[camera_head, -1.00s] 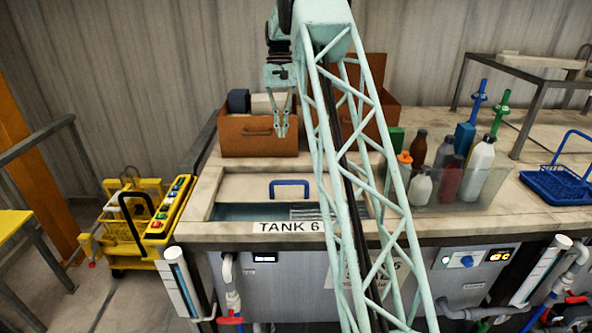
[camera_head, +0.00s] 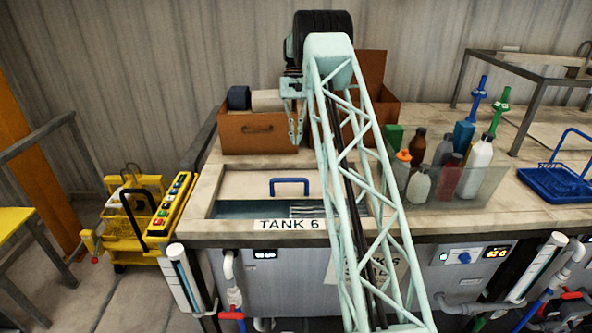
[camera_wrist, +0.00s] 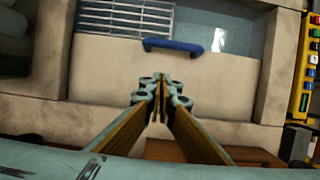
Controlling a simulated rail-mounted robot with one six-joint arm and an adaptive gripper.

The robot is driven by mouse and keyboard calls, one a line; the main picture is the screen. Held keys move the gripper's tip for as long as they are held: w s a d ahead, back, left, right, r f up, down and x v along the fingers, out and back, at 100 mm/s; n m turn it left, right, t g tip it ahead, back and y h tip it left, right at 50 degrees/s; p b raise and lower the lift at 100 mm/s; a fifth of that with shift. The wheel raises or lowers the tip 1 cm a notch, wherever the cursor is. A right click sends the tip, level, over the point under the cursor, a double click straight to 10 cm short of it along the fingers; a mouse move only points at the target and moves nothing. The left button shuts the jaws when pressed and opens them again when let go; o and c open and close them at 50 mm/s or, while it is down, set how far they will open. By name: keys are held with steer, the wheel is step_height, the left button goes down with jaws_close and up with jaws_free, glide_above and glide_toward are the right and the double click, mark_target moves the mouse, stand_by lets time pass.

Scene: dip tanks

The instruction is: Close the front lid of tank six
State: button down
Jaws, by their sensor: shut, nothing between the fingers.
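Tank six (camera_head: 232,209) is a bench tank with a "TANK 6" label on its front edge. Its pale front lid (camera_head: 245,187) with a blue handle (camera_head: 290,181) lies towards the back of the opening, and a strip of liquid and a grid shows in front of it. In the wrist view the lid (camera_wrist: 110,60) and its blue handle (camera_wrist: 173,46) lie ahead of the fingers. My gripper (camera_head: 298,142) is shut and empty, above the bench behind the lid, in front of the brown boxes. It also shows in the wrist view (camera_wrist: 161,82), apart from the handle.
Brown boxes (camera_head: 250,140) stand at the back of the bench. Several bottles (camera_head: 480,165) in a clear tray stand right of the tank, and a blue basket (camera_head: 555,185) is farther right. A yellow trolley (camera_head: 140,215) stands left on the floor.

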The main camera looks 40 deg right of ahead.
steer(key=s+a+f+p, duration=0.1)
steer(key=s+a+f, duration=0.1)
steer(key=f, duration=0.3)
steer(key=s+a+f, duration=0.2)
steer(key=s+f, duration=0.1)
steer(key=f, duration=0.2)
steer(key=shift+a+f+p, duration=0.2)
steer(key=shift+a+p, duration=0.05)
steer(key=shift+p, duration=0.1)
stand_by(0.5)
steer(key=shift+s, duration=0.15)
steer(key=shift+s, duration=0.1)
